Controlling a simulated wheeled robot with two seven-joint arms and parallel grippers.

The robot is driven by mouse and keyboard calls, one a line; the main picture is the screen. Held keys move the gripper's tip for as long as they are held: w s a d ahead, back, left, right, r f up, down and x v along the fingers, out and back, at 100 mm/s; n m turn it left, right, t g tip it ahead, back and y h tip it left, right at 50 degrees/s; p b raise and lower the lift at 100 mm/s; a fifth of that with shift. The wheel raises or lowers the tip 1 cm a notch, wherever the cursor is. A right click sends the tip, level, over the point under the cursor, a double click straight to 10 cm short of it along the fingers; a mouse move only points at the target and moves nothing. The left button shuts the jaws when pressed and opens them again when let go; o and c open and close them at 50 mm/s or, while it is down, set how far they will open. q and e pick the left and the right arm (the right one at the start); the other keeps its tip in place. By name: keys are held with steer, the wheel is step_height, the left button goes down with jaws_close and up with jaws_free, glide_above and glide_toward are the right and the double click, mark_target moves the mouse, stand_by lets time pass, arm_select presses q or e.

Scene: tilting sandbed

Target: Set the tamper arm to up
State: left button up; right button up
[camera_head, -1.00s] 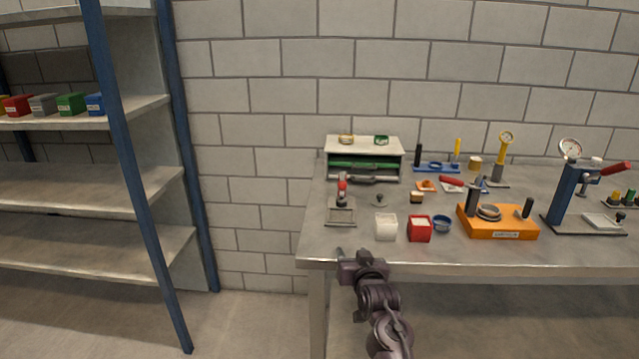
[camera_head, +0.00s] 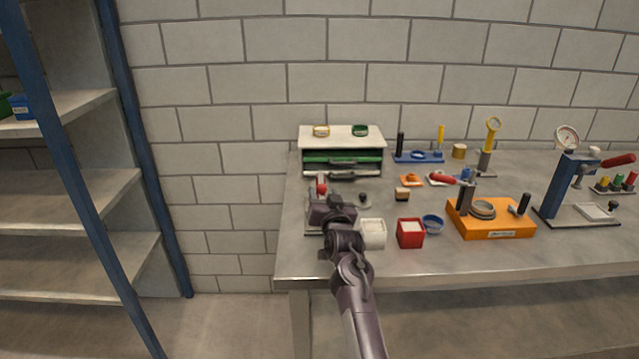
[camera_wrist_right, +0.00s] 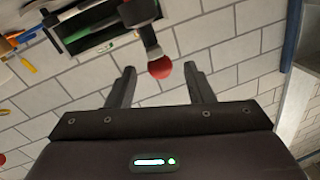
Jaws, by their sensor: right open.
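The tamper arm appears to be the dark lever with a red ball knob (camera_head: 321,186) at the table's left end, in front of the small drawer cabinet. My right gripper (camera_head: 330,203) is in front of it and hides most of its stand in the head view. In the right wrist view, the red knob (camera_wrist_right: 159,67) shows at the end of its dark lever, between the lines of my open right fingers (camera_wrist_right: 160,82). There is a gap on both sides and no visible contact. My left gripper is not in view.
A white container (camera_head: 372,236) is close beside my right gripper, with a red container (camera_head: 411,235) further right. The drawer cabinet (camera_head: 341,134) stands behind. An orange fixture (camera_head: 491,224) and a blue press (camera_head: 559,186) stand further right. The table's front left corner (camera_head: 290,274) is bare.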

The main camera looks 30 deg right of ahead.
mark_target(320, 186)
steer(key=x, duration=0.4)
steer(key=shift+w+d+f, duration=0.1)
steer(key=shift+w+d, duration=0.1)
steer(key=shift+w, duration=0.2)
steer(key=shift+w+d+p, duration=0.1)
steer(key=shift+w+p, duration=0.1)
steer(key=shift+p, duration=0.1)
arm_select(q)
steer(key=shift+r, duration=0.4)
arm_select(e)
jaws_close()
